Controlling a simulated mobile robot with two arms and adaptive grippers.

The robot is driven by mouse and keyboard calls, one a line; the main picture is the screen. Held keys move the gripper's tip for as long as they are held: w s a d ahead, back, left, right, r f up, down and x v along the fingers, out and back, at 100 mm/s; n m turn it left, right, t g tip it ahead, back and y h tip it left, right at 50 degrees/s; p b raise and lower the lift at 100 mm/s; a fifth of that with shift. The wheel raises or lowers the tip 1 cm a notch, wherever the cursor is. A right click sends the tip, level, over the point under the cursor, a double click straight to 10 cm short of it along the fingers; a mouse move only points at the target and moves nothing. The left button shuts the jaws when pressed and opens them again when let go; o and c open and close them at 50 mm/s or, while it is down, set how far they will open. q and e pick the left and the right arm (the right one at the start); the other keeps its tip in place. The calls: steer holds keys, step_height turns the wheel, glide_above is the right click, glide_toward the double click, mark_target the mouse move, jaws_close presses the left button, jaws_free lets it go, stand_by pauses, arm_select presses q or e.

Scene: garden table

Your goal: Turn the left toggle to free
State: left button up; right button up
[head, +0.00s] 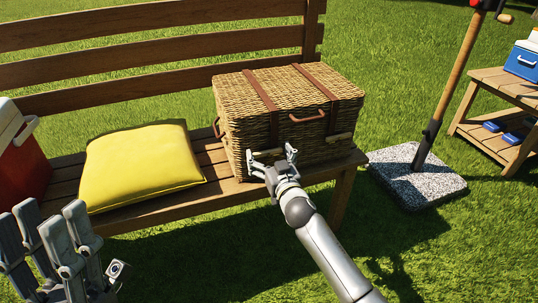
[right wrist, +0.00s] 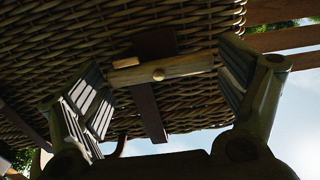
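The wicker picnic basket (head: 238,125) stands shut on the bench, with two brown straps and a handle on its front. The left toggle, a small wooden bar (right wrist: 165,70), lies roughly level across the left strap (right wrist: 148,108) in the right wrist view. My right gripper (head: 271,156) is at the basket's front by this toggle. In the right wrist view its open fingers are on either side of the bar's ends; I cannot tell whether they touch it. The right toggle (head: 340,137) is to the right. My left gripper (head: 46,228) appears open and empty at the lower left.
A yellow cushion (head: 140,168) lies left of the basket on the wooden bench (head: 165,210). A red cooler (head: 20,160) is at the far left. A stone base (head: 415,180) with a pole stands right of the bench. The grass in front is free.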

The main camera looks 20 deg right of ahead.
steer(key=c, duration=0.5)
